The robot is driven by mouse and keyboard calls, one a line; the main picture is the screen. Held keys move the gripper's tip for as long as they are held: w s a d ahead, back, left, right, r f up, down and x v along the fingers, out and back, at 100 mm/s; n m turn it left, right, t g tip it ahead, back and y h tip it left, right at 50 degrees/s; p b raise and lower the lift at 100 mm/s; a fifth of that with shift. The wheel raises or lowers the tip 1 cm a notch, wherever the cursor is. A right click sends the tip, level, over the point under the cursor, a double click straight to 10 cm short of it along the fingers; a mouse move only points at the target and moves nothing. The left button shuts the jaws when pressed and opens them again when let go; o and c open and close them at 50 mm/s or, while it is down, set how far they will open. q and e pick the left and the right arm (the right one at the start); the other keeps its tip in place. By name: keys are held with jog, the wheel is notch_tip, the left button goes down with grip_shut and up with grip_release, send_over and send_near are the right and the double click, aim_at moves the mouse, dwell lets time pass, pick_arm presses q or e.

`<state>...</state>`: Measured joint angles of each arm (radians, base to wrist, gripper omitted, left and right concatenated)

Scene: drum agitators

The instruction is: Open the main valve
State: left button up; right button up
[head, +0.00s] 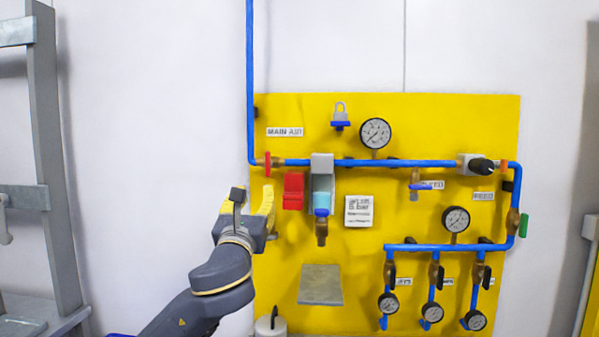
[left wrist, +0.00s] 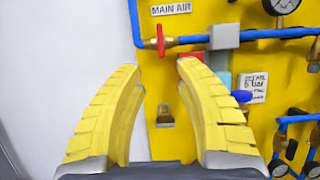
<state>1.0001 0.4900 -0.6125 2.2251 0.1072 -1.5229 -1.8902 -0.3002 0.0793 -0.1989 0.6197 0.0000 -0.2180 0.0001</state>
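The main valve (head: 267,162) is a brass valve with a red handle on the blue pipe, just below the MAIN AIR label (head: 285,132). Its handle stands upright, crosswise to the horizontal pipe. The valve handle also shows in the left wrist view (left wrist: 160,40), above and between my fingertips. My left gripper (head: 252,202) has yellow fingers spread apart with nothing between them. It is a little below and left of the valve, apart from it in the picture. The left gripper in the left wrist view (left wrist: 160,72) points up toward the handle. My right gripper is in neither view.
A red block (head: 293,191) and a grey-and-blue filter unit (head: 322,185) are right of the valve. A pressure gauge (head: 376,133) sits above the pipe. A brass padlock-like piece (left wrist: 165,115) shows between my fingers. The white wall (head: 160,140) at left is bare.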

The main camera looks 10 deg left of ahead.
aim_at(267, 163)
pick_arm(q)
jog(key=x, duration=1.6)
jog(key=shift+w+r, duration=0.1)
jog(key=shift+w, duration=0.3)
jog(key=shift+c, duration=0.4)
grip_shut()
